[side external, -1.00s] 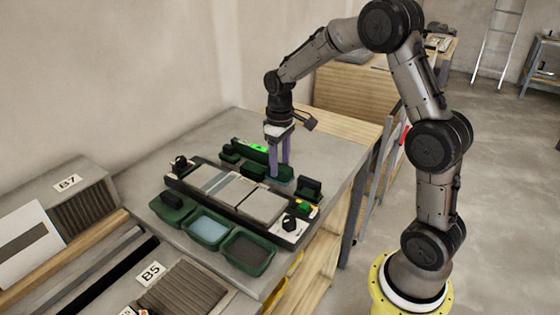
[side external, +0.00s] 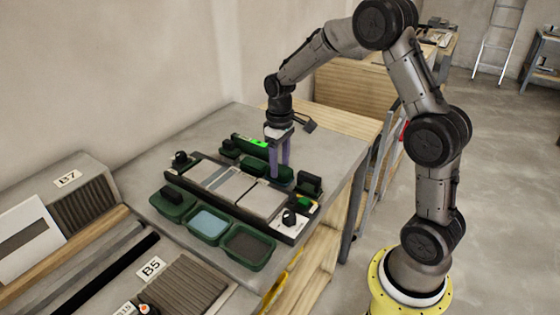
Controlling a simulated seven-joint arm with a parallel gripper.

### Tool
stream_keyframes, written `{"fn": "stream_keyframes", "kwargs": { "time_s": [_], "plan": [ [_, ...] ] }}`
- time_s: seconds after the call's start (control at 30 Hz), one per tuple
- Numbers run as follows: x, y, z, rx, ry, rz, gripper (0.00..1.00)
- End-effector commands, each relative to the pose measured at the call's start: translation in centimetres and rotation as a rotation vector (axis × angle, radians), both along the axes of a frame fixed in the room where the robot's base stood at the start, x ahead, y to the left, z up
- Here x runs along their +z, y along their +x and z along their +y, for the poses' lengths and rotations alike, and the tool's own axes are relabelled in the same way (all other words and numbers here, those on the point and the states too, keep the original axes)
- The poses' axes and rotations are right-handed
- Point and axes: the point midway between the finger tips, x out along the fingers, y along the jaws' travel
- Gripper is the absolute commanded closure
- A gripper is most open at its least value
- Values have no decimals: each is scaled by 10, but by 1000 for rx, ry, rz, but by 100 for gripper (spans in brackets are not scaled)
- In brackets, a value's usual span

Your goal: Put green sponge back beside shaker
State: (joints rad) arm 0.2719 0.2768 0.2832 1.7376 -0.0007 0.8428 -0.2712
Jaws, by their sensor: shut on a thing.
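My gripper (side external: 279,171) points straight down behind the pale tiles, its two purple fingers shut at a dark green shape (side external: 286,177). I take this shape to be the green sponge, but it is small and partly hidden by the fingers. I cannot tell whether it rests in a holder or is lifted. I cannot make out the shaker for certain among the small dark items around the tiles.
Pale tiles (side external: 228,184) lie in a dark frame just in front of my gripper. A bar with a bright green display (side external: 258,143) is behind it. Green trays (side external: 209,224) line the front. A black block (side external: 311,185) stands close on the right. Bare table lies at the back left.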

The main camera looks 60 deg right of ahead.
Motion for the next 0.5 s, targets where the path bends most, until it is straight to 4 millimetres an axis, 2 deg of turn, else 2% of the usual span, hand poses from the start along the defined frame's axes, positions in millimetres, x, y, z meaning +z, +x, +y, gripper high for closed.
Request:
{"fn": "stream_keyframes", "kwargs": {
  "time_s": [0.5],
  "plan": [
    [-10,0,0,0,0,0,98]
  ]
}}
